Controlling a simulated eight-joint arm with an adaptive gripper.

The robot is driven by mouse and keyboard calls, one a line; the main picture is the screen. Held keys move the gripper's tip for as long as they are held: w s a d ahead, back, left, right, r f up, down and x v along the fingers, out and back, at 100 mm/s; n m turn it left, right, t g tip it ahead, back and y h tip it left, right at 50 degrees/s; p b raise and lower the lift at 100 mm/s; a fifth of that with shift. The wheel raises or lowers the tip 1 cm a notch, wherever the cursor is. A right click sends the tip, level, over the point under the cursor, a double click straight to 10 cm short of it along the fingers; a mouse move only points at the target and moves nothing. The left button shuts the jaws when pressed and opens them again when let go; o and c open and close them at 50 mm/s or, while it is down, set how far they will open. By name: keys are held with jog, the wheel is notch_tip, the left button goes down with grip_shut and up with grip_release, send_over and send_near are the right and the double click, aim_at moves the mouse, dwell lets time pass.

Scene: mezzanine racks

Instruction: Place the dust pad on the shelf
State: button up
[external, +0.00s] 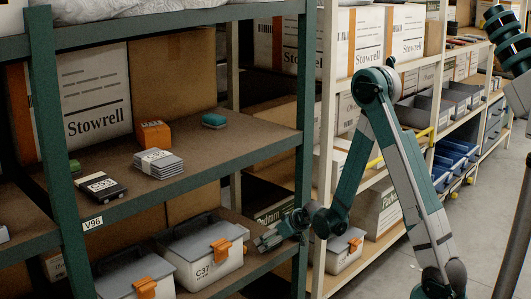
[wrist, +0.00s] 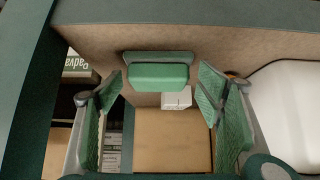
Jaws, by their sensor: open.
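A green pad with a grey backing (wrist: 159,75), which looks like the dust pad, shows in the wrist view against a brown surface. My gripper (wrist: 163,88) is open, with one finger to each side of the pad and visible gaps between. In the external view my gripper (external: 268,240) is at the lower shelf level, right of a lidded bin; the pad between its fingers cannot be made out there. The upper shelf (external: 235,143) holds another dark green, pad-like item (external: 214,120) near its back right.
The upper shelf also holds an orange box (external: 153,135), a grey stack (external: 158,163) and a black labelled item (external: 100,186). Bins with orange latches, one marked C37 (external: 203,258), stand below. A green post (external: 305,100) rises close to my arm. The upper shelf's front right is bare.

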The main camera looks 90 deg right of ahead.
jog(key=shift+r, duration=0.15)
jog(key=p+v, duration=0.3)
jog(key=v, duration=0.9)
dwell(1.1)
jog(key=w+a+r+n+y, duration=0.1)
jog(key=w+a+r, duration=0.35)
jog(key=a, duration=0.55)
jog(key=w+a+r+n+t+y, duration=0.1)
jog(key=w+a+r+n, duration=0.1)
jog(key=w+a+r, duration=0.5)
jog(key=w+a+r+n+y, duration=0.1)
jog(key=a+r, duration=0.3)
jog(key=a, duration=0.8)
jog(key=s+a+r+n+y, duration=0.1)
jog(key=s+a+r, duration=0.2)
jog(key=a, duration=0.7)
jog(key=s+a+r+n+y, duration=0.1)
jog(key=s+a, duration=0.4)
jog(key=a, duration=0.5)
jog(key=s+a+r+n+y, duration=0.1)
jog(key=s+a+r+n, duration=0.2)
jog(key=a, duration=0.7)
jog(key=v, duration=0.3)
